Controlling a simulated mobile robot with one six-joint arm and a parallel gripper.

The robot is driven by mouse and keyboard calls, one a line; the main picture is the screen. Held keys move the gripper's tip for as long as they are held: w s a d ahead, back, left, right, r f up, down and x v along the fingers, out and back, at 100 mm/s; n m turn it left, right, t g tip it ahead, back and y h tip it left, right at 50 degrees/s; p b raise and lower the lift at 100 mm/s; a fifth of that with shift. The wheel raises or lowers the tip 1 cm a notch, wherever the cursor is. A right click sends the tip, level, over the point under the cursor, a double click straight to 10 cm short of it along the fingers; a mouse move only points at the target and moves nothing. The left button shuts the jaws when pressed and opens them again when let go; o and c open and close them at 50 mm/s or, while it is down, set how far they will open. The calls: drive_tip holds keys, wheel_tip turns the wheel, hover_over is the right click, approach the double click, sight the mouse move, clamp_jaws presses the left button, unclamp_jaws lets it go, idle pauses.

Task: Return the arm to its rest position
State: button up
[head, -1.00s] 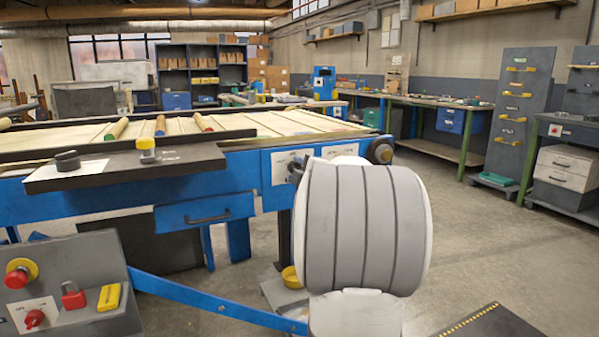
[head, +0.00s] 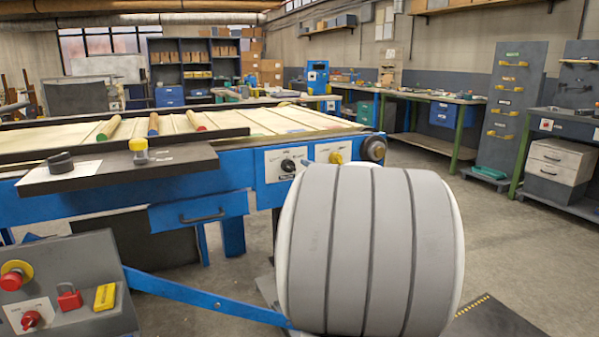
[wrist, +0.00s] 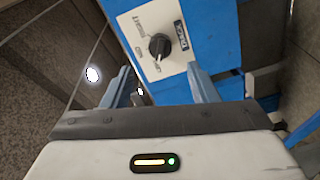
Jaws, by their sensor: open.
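My gripper (wrist: 160,88) shows in the wrist view with its two blue-grey fingers apart and nothing between them. Beyond the fingertips is a white panel with a black rotary knob (wrist: 159,46) on the blue machine frame. The same knob (head: 288,165) shows in the head view on the front of the machine. In the head view a large grey ribbed part of my arm (head: 370,250) fills the lower middle; the gripper itself is hidden there.
A blue conveyor table (head: 120,190) carries green, blue and red-ended wooden rods. A control box (head: 70,280) with red buttons stands lower left. The floor (head: 510,240) at right is mostly clear.

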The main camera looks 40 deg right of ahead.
drive_tip(key=shift+s, duration=0.15)
idle(0.4)
drive_tip(key=s+a+r+m+g+h+p, duration=0.15)
drive_tip(key=a+r+m+g+p, duration=0.55)
drive_tip(key=a+p, duration=0.7)
drive_tip(key=s+a+r+m+g+y+p, duration=0.3)
drive_tip(key=s+a+m+g+y+p, duration=0.2)
drive_tip(key=s+a+p, duration=1)
drive_tip(key=s+a+g, duration=0.3)
drive_tip(key=a, duration=0.1)
drive_tip(key=shift+s+a+p, duration=0.25)
drive_tip(key=shift+s+p, duration=0.1)
drive_tip(key=shift+y, duration=0.25)
